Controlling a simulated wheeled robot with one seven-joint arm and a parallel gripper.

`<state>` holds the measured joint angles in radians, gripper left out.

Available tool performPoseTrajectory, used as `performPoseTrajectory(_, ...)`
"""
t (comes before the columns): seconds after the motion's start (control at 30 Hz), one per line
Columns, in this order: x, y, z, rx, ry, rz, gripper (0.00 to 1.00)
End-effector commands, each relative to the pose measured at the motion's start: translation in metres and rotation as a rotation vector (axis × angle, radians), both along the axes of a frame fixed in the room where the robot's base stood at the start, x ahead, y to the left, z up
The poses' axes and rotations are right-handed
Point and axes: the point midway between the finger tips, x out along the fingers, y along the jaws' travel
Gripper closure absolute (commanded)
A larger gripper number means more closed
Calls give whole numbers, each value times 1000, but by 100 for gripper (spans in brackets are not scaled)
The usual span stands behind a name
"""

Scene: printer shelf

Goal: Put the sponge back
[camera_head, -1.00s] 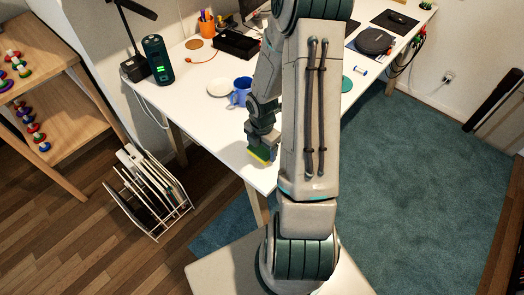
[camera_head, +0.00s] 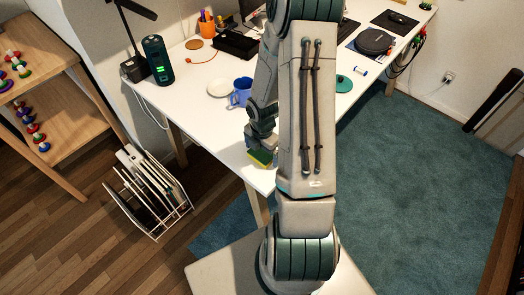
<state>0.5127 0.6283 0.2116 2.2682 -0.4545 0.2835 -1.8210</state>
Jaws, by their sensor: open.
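The sponge (camera_head: 260,158), yellow and green, is at the near left corner of the white desk (camera_head: 210,125), close to its front edge. My gripper (camera_head: 262,147) is right above and against the sponge in the picture. The jaws are open. The fingertips are small and partly hidden, so I cannot tell whether they touch the sponge. My arm hides the desk to the right of the sponge.
A blue mug (camera_head: 241,91) and a white plate (camera_head: 220,88) stand behind my gripper. A black tray (camera_head: 235,44), a green speaker (camera_head: 158,60) and an orange pen cup (camera_head: 207,24) are farther back. The desk's left front part is clear.

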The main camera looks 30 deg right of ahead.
Motion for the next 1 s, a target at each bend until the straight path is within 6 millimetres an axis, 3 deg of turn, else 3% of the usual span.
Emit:
performPoseTrajectory(0.43, 1, -2, 88, -3, -5, -2, 2)
performPoseTrajectory(0.73, 0, 0, 120, -7, -2, -16, 2)
performPoseTrajectory(0.87, -4, 8, 139, -40, -10, -134, 2)
performPoseTrajectory(1.0, -16, 24, 177, -91, -52, -411, 2)
